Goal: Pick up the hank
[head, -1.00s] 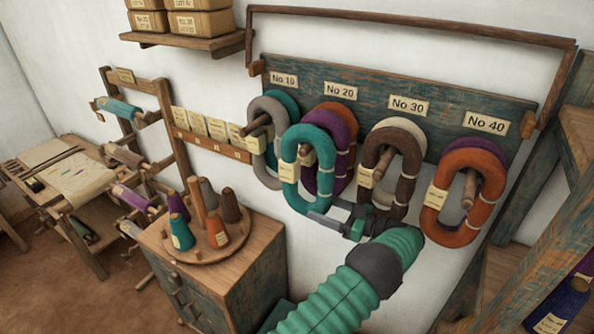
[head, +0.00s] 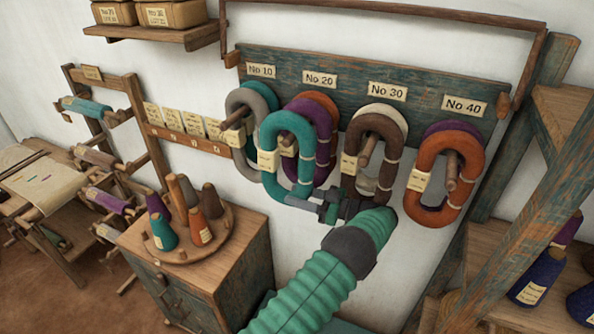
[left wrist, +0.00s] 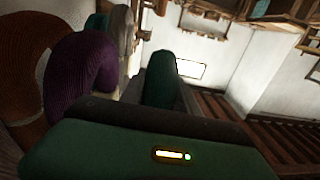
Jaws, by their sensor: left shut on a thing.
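A teal hank (head: 271,146) with a paper tag stands out in front of the hank board (head: 290,70), between the No 10 and No 20 labels. My left gripper (head: 306,203) is at its lower end, shut on the bottom of the loop. The No 10 peg end shows to the left of this loop; I cannot tell whether another peg passes through it. My right gripper is not in view.
A grey hank (head: 240,103) hangs at left. Purple (head: 322,160), brown (head: 353,135) and orange (head: 422,165) hanks hang close to the right. A cabinet (head: 240,260) with several cones stands below left. A wooden shelf frame (head: 535,190) stands at right.

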